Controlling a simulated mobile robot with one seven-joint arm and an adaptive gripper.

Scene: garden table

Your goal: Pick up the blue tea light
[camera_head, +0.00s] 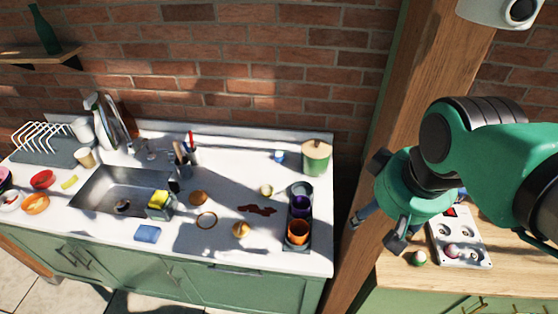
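A small blue object with a whitish top (280,156), which looks like the blue tea light, stands at the back right of the white counter. It is left of a green pot with a tan lid (316,158). It is too small to make out in detail. My gripper (376,231) is at the right, in front of the wooden post and well apart from the blue object. Its dark fingers are spread, and I see nothing between them.
A dark tray (289,242) with purple and orange cups stands at the counter's right end. A sink (105,190), a blue sponge (147,234) and several small items are further left. A wooden post (352,245) separates this counter from a wooden worktop (395,272).

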